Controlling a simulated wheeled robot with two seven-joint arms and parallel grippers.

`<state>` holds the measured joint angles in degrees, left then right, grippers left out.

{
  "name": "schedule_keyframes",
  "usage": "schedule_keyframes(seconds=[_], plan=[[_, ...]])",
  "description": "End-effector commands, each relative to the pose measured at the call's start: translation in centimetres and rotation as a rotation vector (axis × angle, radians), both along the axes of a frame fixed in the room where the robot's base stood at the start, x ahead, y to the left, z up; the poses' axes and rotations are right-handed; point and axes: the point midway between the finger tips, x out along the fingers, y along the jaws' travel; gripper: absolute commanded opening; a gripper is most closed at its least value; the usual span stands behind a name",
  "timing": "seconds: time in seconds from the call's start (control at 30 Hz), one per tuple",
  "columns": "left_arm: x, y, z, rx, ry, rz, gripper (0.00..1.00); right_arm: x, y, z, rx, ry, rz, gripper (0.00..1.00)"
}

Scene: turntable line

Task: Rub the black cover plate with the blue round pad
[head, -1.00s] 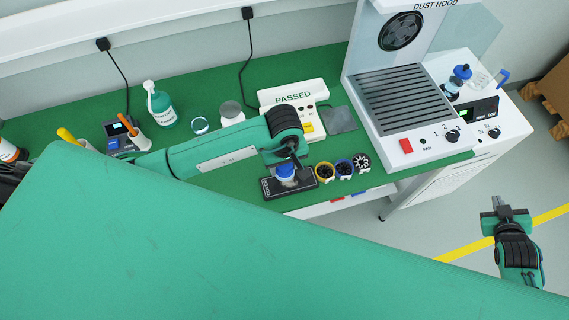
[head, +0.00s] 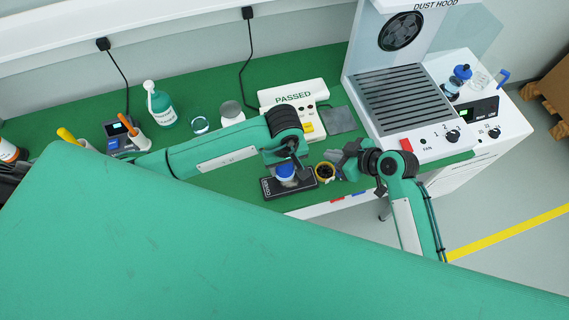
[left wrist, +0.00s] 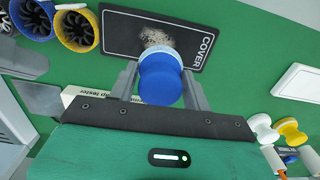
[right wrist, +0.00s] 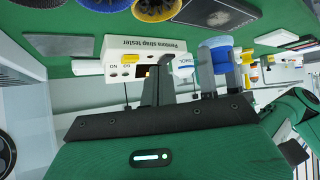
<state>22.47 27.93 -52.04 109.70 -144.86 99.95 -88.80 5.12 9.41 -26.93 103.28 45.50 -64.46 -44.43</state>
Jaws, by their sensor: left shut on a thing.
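The black cover plate (head: 268,188) lies on the green bench; its white COVER lettering and a speckled grey-brown dirt patch show in the left wrist view (left wrist: 120,33). My left gripper (head: 288,165) is shut on the blue round pad (head: 285,171). In the left wrist view the pad (left wrist: 160,80) sits between the two fingers, over the plate beside the dirt patch; I cannot tell if it touches. My right gripper (head: 345,158) hovers by the round cups, right of the plate. In the right wrist view its fingers (right wrist: 182,75) stand apart with nothing between them.
A yellow-rimmed cup (head: 325,172) stands right of the plate; my right gripper hides its neighbours. The strap tester (head: 293,98) with a PASSED sign stands behind, beside a flat grey pad (head: 338,119). The dust hood (head: 405,100) is at the right.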

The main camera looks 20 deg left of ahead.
Motion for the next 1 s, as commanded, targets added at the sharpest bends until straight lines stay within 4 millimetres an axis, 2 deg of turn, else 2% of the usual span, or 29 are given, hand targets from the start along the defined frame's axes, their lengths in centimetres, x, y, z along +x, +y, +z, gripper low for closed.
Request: schedule_keyframes(seconds=[0.03,0.07,0.2,0.4,0.53,1.0], plan=[[0.0,0.0,0.0,0.000,0.000,0.000,0.31,-0.5,1.7,0.4,-0.026,0.004,0.086,0.00],[0.0,0.0,0.0,0.000,0.000,0.000,0.31,-0.9,2.3,0.4,-0.046,0.006,0.131,0.00],[0.0,0.0,0.0,0.000,0.000,0.000,0.31,-2.3,3.6,0.0,-0.148,0.017,0.296,0.00],[0.0,0.0,0.0,0.000,0.000,0.000,0.31,-3.0,3.7,-0.5,-0.234,0.027,0.411,0.00],[0.0,0.0,0.0,0.000,0.000,0.000,0.31,-3.2,3.6,-1.1,-0.249,0.031,0.428,0.00],[0.0,0.0,0.0,0.000,0.000,0.000,0.31,-3.2,3.6,-5.3,-0.247,0.032,0.425,0.00]])
